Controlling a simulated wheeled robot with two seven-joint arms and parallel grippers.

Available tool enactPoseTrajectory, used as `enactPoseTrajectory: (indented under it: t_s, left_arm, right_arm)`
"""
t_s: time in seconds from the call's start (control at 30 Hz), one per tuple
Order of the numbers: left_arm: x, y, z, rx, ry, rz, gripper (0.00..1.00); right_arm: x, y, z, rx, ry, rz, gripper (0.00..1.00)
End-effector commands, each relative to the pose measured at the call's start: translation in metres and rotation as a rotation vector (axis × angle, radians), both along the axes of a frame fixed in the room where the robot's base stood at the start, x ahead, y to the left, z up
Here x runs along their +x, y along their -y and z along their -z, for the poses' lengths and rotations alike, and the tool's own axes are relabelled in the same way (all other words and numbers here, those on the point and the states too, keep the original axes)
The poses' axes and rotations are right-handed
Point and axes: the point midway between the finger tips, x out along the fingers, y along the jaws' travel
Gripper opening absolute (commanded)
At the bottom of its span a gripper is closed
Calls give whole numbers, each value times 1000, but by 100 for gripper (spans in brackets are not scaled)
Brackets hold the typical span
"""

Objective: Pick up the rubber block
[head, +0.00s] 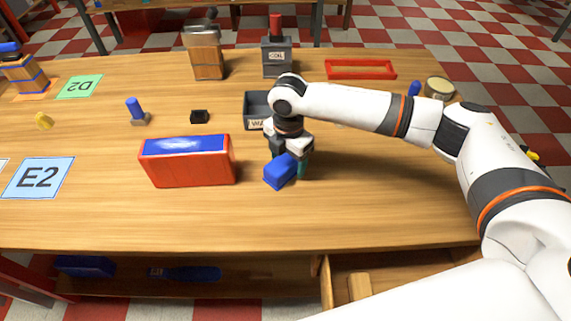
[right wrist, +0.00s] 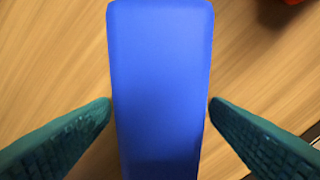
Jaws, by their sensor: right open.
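The jaws (right wrist: 160,102) are open; whether the tips touch the block I cannot tell. My left gripper is not in view.
A red box with a blue top (head: 188,163) stands left of the block. A dark grey bin (head: 256,108) is just behind my gripper. The table front is clear.

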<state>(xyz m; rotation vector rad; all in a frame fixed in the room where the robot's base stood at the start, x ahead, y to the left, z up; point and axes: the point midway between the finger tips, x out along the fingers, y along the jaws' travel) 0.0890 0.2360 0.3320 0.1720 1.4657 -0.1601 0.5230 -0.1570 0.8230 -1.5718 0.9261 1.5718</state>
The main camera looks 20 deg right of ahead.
Motion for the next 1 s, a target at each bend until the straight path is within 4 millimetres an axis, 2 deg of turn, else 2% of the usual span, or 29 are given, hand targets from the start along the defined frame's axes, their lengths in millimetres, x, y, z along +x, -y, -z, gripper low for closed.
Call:
enactPoseTrajectory:
  t_s: [0.2, 0.5, 0.57, 0.8, 0.87, 1.0]
  left_arm:
    - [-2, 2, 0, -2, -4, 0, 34]
    - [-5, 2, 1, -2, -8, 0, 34]
    - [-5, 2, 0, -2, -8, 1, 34]
    - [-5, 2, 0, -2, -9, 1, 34]
    - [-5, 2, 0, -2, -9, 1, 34]
    - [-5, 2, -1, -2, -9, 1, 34]
  right_arm:
    - [0, 0, 1, 0, 0, -1, 69]
    - [0, 0, 0, 0, 0, 0, 20]
    - [0, 0, 0, 0, 1, 0, 16]
    - [1, 0, -6, 1, 2, 0, 15]
    - [1, 0, -13, 2, 2, 0, 15]
    - [1, 0, -40, 2, 4, -1, 15]
